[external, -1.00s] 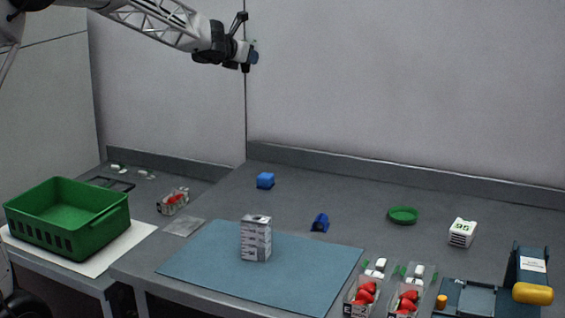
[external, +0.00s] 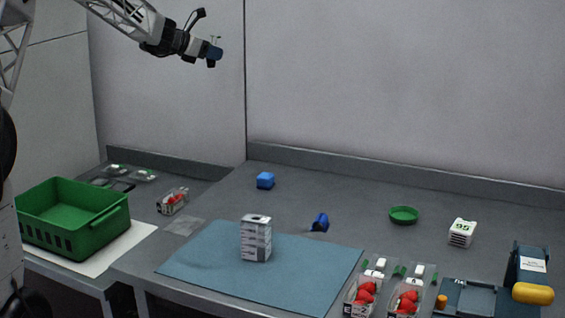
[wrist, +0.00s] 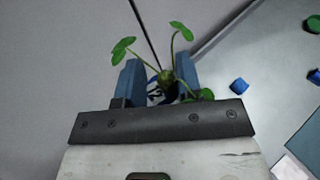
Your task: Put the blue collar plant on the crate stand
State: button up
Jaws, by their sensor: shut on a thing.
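My gripper (wrist: 158,78) is shut on a small plant (wrist: 166,77) with thin stems and round green leaves. Its collar is mostly hidden between the blue fingers; a dark blue bit shows beneath the stems. In the external view my gripper (external: 215,53) is high in the air at the upper left, in front of the back wall, and the plant is too small to make out clearly. A green crate (external: 68,242) stands on a white sheet (external: 135,240) on a side stand (external: 90,283) at the left, well below my gripper.
A grey-white box (external: 256,240) stands on a blue mat (external: 310,260). Behind are a blue block (external: 265,180), a blue object (external: 320,222), a green dish (external: 403,215) and a white block (external: 461,233). Berry punnets (external: 364,292) are at the front right. The air around my gripper is clear.

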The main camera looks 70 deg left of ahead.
jog(key=s+a+m+h, duration=0.2)
jog(key=s, duration=0.2)
send_over(200, 190)
notch_tip(200, 190, down, 28)
jog(key=shift+f, duration=0.2)
jog(key=shift+w+a, duration=0.1)
jog(key=shift+f, duration=3.15)
jog(key=shift+f, duration=1.85)
jog(key=shift+f, duration=0.15)
jog(key=o, duration=0.9)
